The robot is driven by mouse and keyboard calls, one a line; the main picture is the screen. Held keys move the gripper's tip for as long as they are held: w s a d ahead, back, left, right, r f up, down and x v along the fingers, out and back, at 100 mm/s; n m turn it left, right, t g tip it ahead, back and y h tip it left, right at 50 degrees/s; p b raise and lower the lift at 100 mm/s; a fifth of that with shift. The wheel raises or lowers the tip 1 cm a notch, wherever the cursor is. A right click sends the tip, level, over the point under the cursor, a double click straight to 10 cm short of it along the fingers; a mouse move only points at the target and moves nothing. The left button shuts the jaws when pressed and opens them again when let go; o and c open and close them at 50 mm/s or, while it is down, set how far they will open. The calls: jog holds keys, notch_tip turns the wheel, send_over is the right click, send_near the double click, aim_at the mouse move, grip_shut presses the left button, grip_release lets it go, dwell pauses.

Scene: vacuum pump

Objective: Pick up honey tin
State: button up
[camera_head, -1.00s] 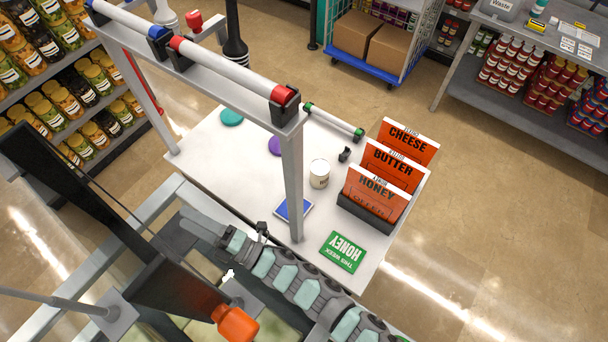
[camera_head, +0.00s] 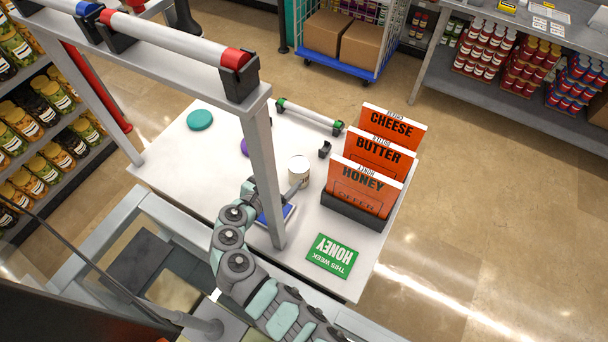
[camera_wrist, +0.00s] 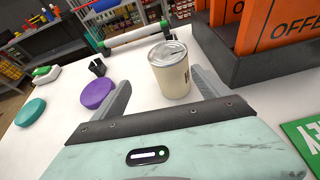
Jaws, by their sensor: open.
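A cream tin with a grey metal lid (camera_head: 299,171) stands upright on the white table, left of the orange cards. In the wrist view the tin (camera_wrist: 171,75) appears between the two fingers of my gripper (camera_wrist: 162,78), nearer the right finger. Dark lettering shows at its right edge, too little to read. My gripper is open. In the head view my gripper (camera_head: 285,194) is low over the table at the tin's near side, partly hidden by the frame post. I cannot tell whether a finger touches the tin.
A dark holder (camera_head: 356,211) with orange CHEESE, BUTTER and HONEY cards stands close right of the tin. A green HONEY sign (camera_head: 332,256) lies nearer. The frame post (camera_head: 264,180) rises beside my arm. A purple disc (camera_wrist: 98,93) and teal disc (camera_head: 200,120) lie left.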

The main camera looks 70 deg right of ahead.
aim_at(293, 174)
jog(key=shift+s+d+g, duration=0.1)
jog(key=shift+s+g, duration=0.2)
jog(key=shift+s, duration=0.3)
jog(key=shift+s+d, duration=0.2)
jog(key=shift+s, duration=0.05)
jog(key=x, duration=0.6)
jog(key=shift+s, duration=0.15)
jog(key=shift+d+f, duration=0.2)
jog(key=shift+d, duration=0.2)
jog(key=shift+c, duration=0.6)
grip_shut()
